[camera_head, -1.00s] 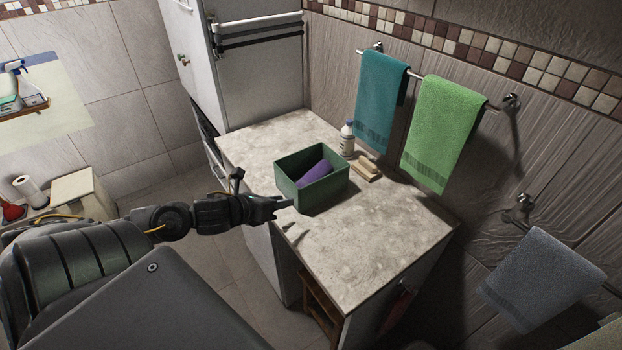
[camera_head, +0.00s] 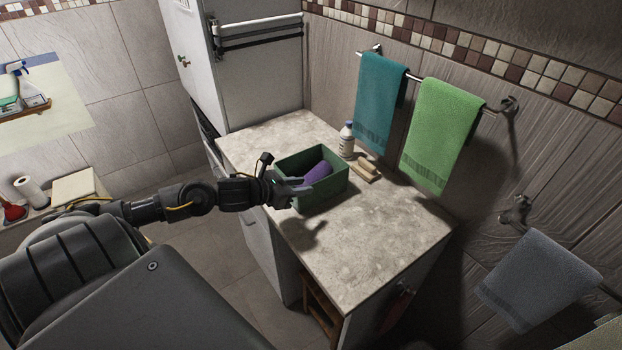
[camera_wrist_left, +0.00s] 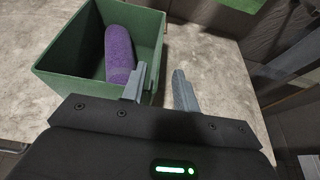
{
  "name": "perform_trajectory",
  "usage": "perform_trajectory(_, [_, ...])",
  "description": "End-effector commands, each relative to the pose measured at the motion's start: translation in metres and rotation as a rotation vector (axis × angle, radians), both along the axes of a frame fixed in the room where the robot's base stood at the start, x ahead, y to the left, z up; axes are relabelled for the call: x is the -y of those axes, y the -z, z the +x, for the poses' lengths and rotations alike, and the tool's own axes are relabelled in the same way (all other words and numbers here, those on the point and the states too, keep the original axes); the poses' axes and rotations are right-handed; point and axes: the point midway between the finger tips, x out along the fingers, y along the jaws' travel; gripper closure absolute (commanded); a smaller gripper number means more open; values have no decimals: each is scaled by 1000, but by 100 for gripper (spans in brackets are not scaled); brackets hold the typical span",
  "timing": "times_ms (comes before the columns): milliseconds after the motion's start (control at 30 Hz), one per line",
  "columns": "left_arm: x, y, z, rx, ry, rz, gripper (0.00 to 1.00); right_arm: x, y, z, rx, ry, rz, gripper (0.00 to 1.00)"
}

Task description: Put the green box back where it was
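The green box (camera_head: 326,191) is an open-topped bin standing on the stone-topped counter (camera_head: 365,240). A purple rounded object (camera_head: 319,171) lies inside it; it also shows in the left wrist view (camera_wrist_left: 118,50). My left gripper (camera_head: 304,187) is at the box's near corner, about rim height. In the left wrist view its two fingers (camera_wrist_left: 160,88) are apart with nothing clearly clamped between them. One finger overlaps the box (camera_wrist_left: 72,50) near a corner, the other is outside the wall. I cannot tell whether either touches. My right gripper is out of view.
A white bottle (camera_head: 346,139) and a brush-like wooden item (camera_head: 365,171) stand behind the box, near the wall. Teal (camera_head: 381,100) and green (camera_head: 440,130) towels hang above. A tall white cabinet (camera_head: 258,70) borders the counter's far end. The counter's near part is clear.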

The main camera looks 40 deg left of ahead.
Motion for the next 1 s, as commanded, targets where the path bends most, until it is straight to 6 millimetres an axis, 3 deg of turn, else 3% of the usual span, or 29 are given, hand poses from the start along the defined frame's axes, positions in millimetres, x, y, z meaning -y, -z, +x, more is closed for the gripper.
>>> perform_trajectory(267, [2, 1, 6, -1, -1, -2, 70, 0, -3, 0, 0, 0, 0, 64])
perform_trajectory(500, [8, 7, 34, 0, -2, -6, 70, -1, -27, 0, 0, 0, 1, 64])
perform_trajectory(633, [11, 17, 47, 0, -2, -3, 70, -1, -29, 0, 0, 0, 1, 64])
perform_trajectory(933, [13, 21, 51, -1, 1, 0, 70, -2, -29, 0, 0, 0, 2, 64])
perform_trajectory(1000, [13, 21, 51, -1, 1, 0, 78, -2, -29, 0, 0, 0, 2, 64])
